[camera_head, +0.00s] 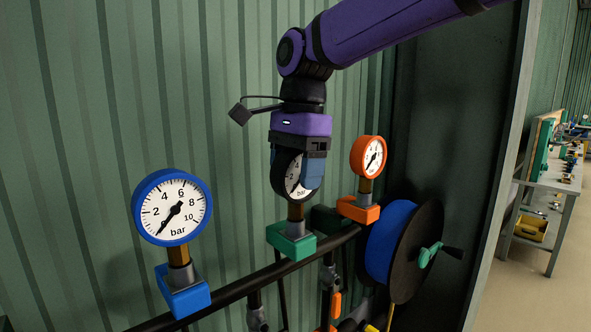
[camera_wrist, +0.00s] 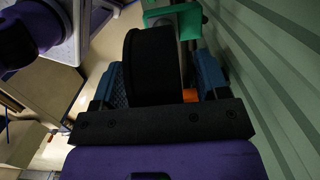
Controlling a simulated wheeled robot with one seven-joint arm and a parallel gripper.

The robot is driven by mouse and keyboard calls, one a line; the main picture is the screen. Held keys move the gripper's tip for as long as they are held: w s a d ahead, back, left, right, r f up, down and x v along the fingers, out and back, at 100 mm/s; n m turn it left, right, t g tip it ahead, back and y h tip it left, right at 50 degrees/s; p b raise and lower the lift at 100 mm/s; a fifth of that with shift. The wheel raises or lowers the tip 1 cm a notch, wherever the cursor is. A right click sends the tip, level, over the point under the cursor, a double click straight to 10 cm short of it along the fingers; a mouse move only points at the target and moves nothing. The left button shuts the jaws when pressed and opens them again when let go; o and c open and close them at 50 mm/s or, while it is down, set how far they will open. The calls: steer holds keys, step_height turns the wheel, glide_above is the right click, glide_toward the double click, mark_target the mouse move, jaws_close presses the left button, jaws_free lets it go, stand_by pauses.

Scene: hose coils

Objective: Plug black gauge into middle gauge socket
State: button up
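The black gauge (camera_head: 292,187) has a white dial and a brass stem. It stands upright over the green middle socket (camera_head: 291,240), with its stem meeting the socket's grey collar. My gripper (camera_head: 297,165) comes down from above, its blue fingers straddling the gauge; one finger covers the right part of the dial. In the wrist view, the gauge (camera_wrist: 152,66) shows edge-on between the fingers, close to the left one, with a gap at the right one. The green socket (camera_wrist: 174,12) lies beyond it. The exact seating inside the collar is hidden.
A blue gauge (camera_head: 172,207) stands in a blue socket (camera_head: 182,291) at left. An orange gauge (camera_head: 369,156) stands in an orange socket (camera_head: 358,209) close at right. A hose reel (camera_head: 415,250) is farther right. The ribbed green wall (camera_head: 90,120) is close behind.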

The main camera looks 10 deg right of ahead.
steer(key=shift+w+d+r, duration=0.1)
steer(key=shift+r, duration=1.05)
steer(key=shift+w+d+r, duration=0.1)
steer(key=shift+r, duration=1.05)
stand_by(0.4)
step_height(320, 180, up, 11)
steer(key=d, duration=0.1)
steer(key=shift+w+f, duration=0.15)
steer(key=shift+w, duration=0.2)
stand_by(0.4)
steer(key=s+d+f+n+t+h, duration=0.1)
steer(key=s+d+f+n+t, duration=0.5)
steer(key=s+d+f+n, duration=0.5)
steer(key=s+d+f, duration=0.8)
steer(key=d+f, duration=0.2)
steer(key=d, duration=0.2)
steer(key=shift+s, duration=0.3)
steer(key=shift+d+f, duration=0.1)
